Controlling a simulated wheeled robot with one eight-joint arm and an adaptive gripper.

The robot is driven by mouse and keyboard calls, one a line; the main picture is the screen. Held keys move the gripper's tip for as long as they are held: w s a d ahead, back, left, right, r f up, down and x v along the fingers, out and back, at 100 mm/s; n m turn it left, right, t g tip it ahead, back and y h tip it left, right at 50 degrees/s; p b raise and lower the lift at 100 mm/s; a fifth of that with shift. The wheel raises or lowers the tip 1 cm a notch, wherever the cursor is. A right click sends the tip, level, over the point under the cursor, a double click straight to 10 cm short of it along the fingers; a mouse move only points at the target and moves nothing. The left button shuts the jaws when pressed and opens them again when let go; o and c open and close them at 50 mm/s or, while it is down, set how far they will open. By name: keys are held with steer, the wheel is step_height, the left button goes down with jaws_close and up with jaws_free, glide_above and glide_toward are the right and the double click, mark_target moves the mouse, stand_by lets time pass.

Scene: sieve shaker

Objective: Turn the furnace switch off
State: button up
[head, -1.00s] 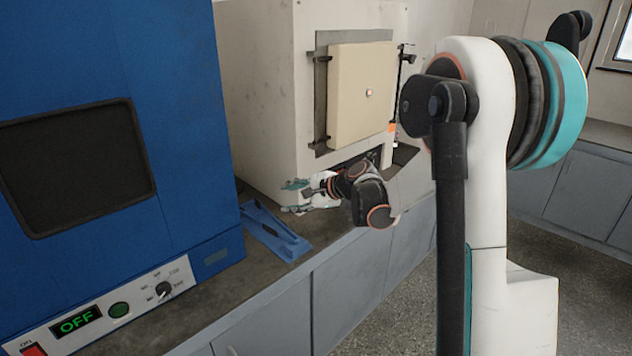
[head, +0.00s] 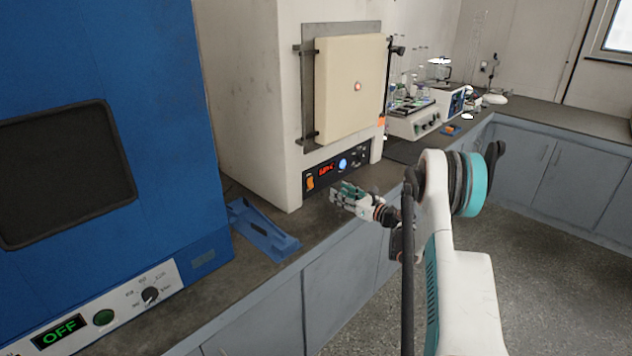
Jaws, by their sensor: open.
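The furnace (head: 247,100) is the tall cream box with a closed pale door (head: 350,90) at the middle of the head view. Its black control panel (head: 337,168) sits low on the front, with a lit red display and a blue-lit knob. The orange furnace switch (head: 310,183) is at the panel's left end and is fully visible. My gripper (head: 340,196) is open and empty, just in front of and below the panel, right of the switch. It appears apart from the furnace, over the counter edge.
A blue oven (head: 95,60) with a green OFF display stands at the left. A blue tool-like object (head: 263,230) lies on the counter (head: 225,285) left of my gripper. A shaker with glassware (head: 412,122) stands right of the furnace. The floor at right is clear.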

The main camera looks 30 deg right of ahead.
mark_target(311, 178)
steer(key=b+x, duration=0.3)
steer(key=x, duration=1)
steer(key=shift+w+b, duration=0.1)
steer(key=shift+b, duration=0.3)
jaws_close()
